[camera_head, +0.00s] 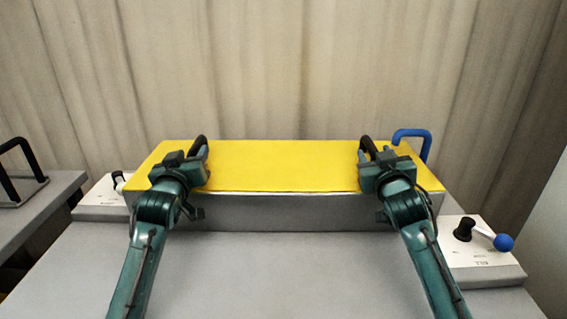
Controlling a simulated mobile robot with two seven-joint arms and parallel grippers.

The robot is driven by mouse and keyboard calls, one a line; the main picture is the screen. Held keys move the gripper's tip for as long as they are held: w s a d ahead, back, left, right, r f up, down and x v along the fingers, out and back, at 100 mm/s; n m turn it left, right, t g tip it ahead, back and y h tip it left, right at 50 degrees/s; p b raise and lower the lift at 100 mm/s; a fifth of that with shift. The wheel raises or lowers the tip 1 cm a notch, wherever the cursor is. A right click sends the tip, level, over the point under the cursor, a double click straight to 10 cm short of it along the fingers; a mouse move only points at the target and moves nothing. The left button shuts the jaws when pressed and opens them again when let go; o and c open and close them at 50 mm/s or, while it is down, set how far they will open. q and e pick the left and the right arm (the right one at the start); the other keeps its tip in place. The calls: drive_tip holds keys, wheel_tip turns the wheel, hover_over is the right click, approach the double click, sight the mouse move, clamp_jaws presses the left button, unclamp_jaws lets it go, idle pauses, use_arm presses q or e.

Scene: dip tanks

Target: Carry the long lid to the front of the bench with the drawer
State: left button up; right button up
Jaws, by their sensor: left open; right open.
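The long yellow lid (280,165) lies flat on top of a long grey tank (285,212) on the bench. A dark looped handle (201,141) shows at its left part and another dark handle (366,144) at its right part. My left gripper (197,160) is open at the left handle. My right gripper (369,160) is open at the right handle. The gripper bodies hide the fingertips, so I cannot tell whether the fingers are around the handles or touching them. No drawer shows in view.
The grey bench top (270,275) in front of the tank is clear. A panel with a blue-knobbed lever (504,242) stands at the right, a white switch panel (100,195) at the left. A blue bent bar (412,133) rises behind the right end. Another grey surface (40,205) with a black handle is far left.

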use_arm(q)
drive_tip(key=shift+w, duration=0.75)
use_arm(e)
drive_tip(key=shift+w, duration=0.75)
use_arm(q)
clamp_jaws()
use_arm(e)
clamp_jaws()
